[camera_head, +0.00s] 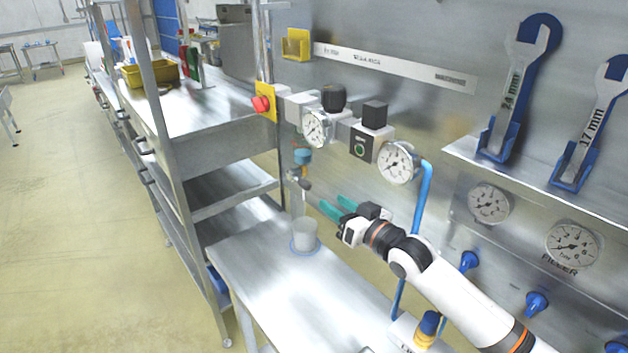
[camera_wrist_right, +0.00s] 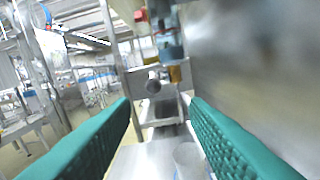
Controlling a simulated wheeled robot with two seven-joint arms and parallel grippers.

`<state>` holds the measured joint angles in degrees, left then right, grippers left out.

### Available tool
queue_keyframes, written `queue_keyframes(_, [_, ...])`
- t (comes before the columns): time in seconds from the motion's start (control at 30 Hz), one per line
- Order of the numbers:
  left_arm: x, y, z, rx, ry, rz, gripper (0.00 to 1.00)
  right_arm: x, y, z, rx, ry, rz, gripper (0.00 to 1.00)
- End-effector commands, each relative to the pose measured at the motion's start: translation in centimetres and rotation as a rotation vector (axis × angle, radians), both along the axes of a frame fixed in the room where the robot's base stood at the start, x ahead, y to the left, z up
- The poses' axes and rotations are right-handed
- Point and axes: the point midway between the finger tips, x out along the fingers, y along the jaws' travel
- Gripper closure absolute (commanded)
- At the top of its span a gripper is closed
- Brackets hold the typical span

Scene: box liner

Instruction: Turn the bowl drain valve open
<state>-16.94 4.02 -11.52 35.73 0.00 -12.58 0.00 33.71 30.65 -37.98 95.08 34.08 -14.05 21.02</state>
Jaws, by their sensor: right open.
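The bowl drain valve (camera_head: 300,181) is a small grey fitting with a dark handle, hanging below the blue-topped filter bowl (camera_head: 303,158). In the right wrist view, a round grey end, likely the valve handle (camera_wrist_right: 153,86), shows ahead between the fingers. My right gripper (camera_head: 332,204) has two teal fingers. It is open and empty, to the right of the valve and slightly below it in the head view, apart from it. The exact gap in depth is hard to tell. My left gripper is not in view.
A clear cup (camera_head: 305,234) stands below the valve on a blue ring on the metal bench (camera_head: 262,268). Gauges (camera_head: 316,128) and a blue pipe (camera_head: 422,197) line the metal wall above and beside my right arm. A rack post (camera_head: 160,120) stands left.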

Motion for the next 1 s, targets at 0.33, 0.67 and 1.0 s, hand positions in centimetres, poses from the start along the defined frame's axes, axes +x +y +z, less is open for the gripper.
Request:
queue_keyframes(0.33, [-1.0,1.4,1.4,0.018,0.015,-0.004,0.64,5.3,3.7,0.3,-0.001,-0.001,0.001,0.59])
queue_keyframes(0.67, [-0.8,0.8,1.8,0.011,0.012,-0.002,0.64,8.6,5.9,0.1,0.000,0.001,0.001,0.59])
queue_keyframes(1.0, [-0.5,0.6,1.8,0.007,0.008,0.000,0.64,9.2,6.2,0.1,0.000,0.000,0.001,0.59])
